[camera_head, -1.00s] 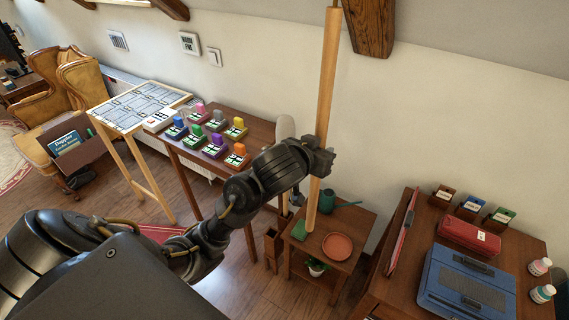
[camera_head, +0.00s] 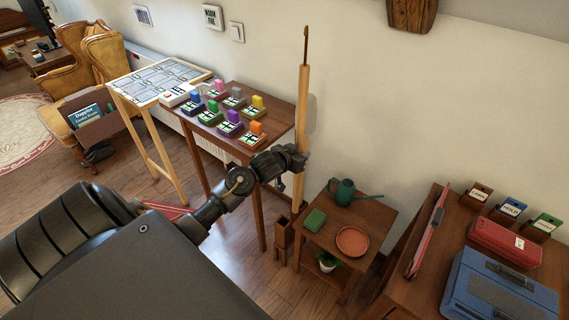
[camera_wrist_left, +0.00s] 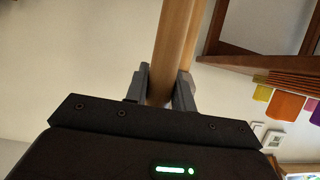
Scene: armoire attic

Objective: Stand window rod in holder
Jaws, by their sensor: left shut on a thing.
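The window rod (camera_head: 301,110) is a long pale wooden pole with a thin dark metal hook at its top. It stands nearly upright in my left gripper (camera_head: 292,161), which is shut around its lower part. In the left wrist view the rod (camera_wrist_left: 174,40) runs between the two fingers of the left gripper (camera_wrist_left: 161,88). The holder appears to be the narrow brown wooden box (camera_head: 283,240) on the floor, with a dark open top. The rod's lower end shows just above and right of this opening; I cannot tell whether it is over it. My right gripper is out of view.
A small side table (camera_head: 328,242) with a green watering can (camera_head: 344,192) and a terracotta saucer (camera_head: 352,240) stands right of the box. A narrow table (camera_head: 270,118) with several coloured blocks is behind my arm. A desk (camera_head: 455,230) stands at the right.

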